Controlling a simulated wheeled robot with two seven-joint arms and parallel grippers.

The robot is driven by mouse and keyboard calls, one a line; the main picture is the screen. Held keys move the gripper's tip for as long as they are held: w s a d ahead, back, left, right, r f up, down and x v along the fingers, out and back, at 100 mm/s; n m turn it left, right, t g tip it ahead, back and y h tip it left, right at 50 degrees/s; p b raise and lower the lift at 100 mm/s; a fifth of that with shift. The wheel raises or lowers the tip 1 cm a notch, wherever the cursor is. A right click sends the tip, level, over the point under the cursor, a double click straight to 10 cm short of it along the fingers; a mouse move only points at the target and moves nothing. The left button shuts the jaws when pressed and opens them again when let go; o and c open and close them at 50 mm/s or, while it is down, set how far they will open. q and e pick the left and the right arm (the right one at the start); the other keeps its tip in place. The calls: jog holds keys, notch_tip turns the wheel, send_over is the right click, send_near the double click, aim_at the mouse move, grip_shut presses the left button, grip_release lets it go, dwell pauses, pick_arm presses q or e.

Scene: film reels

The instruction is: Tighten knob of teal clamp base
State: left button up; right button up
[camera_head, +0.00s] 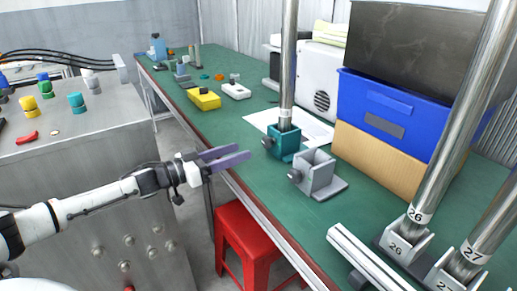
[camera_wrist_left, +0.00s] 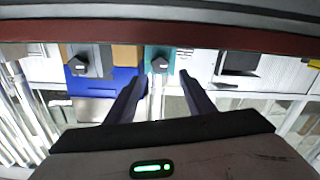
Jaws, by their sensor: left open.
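The teal clamp base (camera_head: 287,149) stands on the green bench with a tall metal pole (camera_head: 288,62) upright in it. Its dark knob (camera_head: 267,142) faces the bench's front edge. My left gripper (camera_head: 243,152) is open and empty, its purple fingers level and pointing at the knob from a short distance away. In the left wrist view, which is upside down, the teal base (camera_wrist_left: 160,52) and its knob (camera_wrist_left: 163,64) show between the fingertips of my gripper (camera_wrist_left: 162,74), beyond them. No contact shows. My right gripper is not in view.
A grey clamp base (camera_head: 318,176) with its own knob (camera_head: 295,175) stands close beside the teal one. Numbered poles in holders (camera_head: 397,248) rise at the right. A red stool (camera_head: 243,240) is below the bench edge. A yellow item (camera_head: 204,99) lies farther back.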

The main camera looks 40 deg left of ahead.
aim_at(265, 143)
pick_arm(q)
jog(key=shift+b+x, duration=0.55)
jog(key=shift+x, duration=3.35)
jog(key=shift+f, duration=0.1)
jog(key=c, duration=1.1)
